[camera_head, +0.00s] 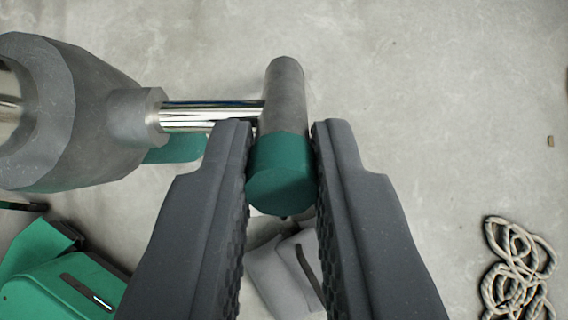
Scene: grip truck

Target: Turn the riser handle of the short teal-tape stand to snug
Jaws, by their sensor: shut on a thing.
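The riser handle (284,100) is a grey T-bar with a teal end (280,172). It stands roughly upright in the picture, at the end of a shiny metal rod (212,115). The rod runs left into the stand's grey riser collar (90,115) at the left edge. My gripper (282,150) is shut on the teal end of the handle, one dark finger on each side. The handle's grey upper end sticks out beyond the fingertips. The stand's tape is not clearly visible.
A green bag or case (60,285) lies on the floor at lower left. A pale grey bag (285,275) lies below, partly hidden by my fingers. A coiled rope (517,265) is at lower right. The concrete floor at upper right is clear.

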